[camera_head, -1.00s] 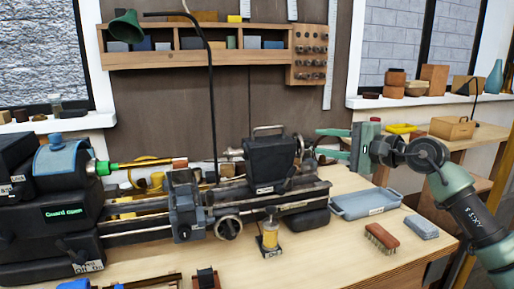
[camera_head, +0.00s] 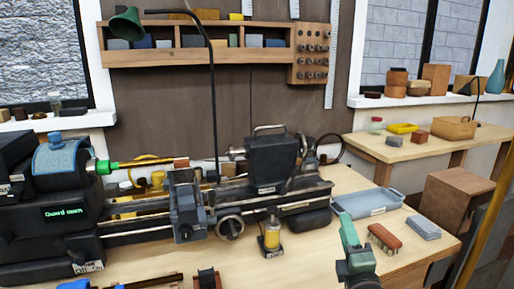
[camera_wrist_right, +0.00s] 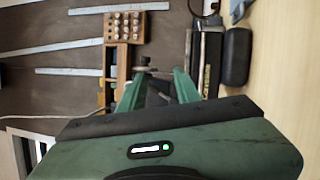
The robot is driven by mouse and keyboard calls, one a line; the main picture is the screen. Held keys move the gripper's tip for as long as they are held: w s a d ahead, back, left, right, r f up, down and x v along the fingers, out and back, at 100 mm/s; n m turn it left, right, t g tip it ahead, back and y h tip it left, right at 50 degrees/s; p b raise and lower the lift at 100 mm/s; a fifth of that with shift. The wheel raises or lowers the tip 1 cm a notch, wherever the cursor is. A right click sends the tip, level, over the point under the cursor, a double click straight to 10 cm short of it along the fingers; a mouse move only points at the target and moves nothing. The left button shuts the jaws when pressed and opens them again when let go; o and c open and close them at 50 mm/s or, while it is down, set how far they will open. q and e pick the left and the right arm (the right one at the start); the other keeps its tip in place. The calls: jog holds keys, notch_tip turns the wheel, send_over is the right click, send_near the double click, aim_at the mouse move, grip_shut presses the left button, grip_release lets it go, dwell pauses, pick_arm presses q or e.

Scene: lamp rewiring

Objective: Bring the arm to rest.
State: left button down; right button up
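My right gripper (camera_head: 348,230) is low in the head view, in front of the bench's right part. Its green fingers point up the picture and are seen edge-on there. In the right wrist view the two green fingers (camera_wrist_right: 160,78) stand apart with nothing between them, so it is open and empty. Beyond them in that view are the lathe's tailstock end and the wooden tool holder (camera_wrist_right: 124,30). The rest of my right arm is mostly out of the head view. My left gripper is in neither view.
The lathe (camera_head: 183,205) fills the bench's left and middle. Near my right gripper are a blue-grey tray (camera_head: 368,203), a brown brush (camera_head: 384,239), a grey block (camera_head: 423,227) and a small yellow oiler (camera_head: 272,235). A side table (camera_head: 440,143) stands back right.

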jog(key=s+d+f+m+g+h, duration=0.1)
jog(key=s+f+m+g, duration=0.45)
jog(key=s+f, duration=0.35)
jog(key=s+d+f+m+g+h, duration=0.15)
jog(key=s+f+m+g, duration=0.35)
jog(key=f, duration=0.7)
jog(key=s+a+f+m+g+y, duration=0.2)
jog(key=s+f+m+g, duration=0.15)
jog(key=s, duration=0.65)
jog(key=s+a+f+m+g+y, duration=0.1)
jog(key=s+f+m+g, duration=0.3)
jog(key=s, duration=0.7)
notch_tip(320, 180, down, 25)
jog(key=s+d+f+n+g, duration=0.1)
jog(key=s+d+f, duration=0.2)
jog(key=s+f, duration=1.5)
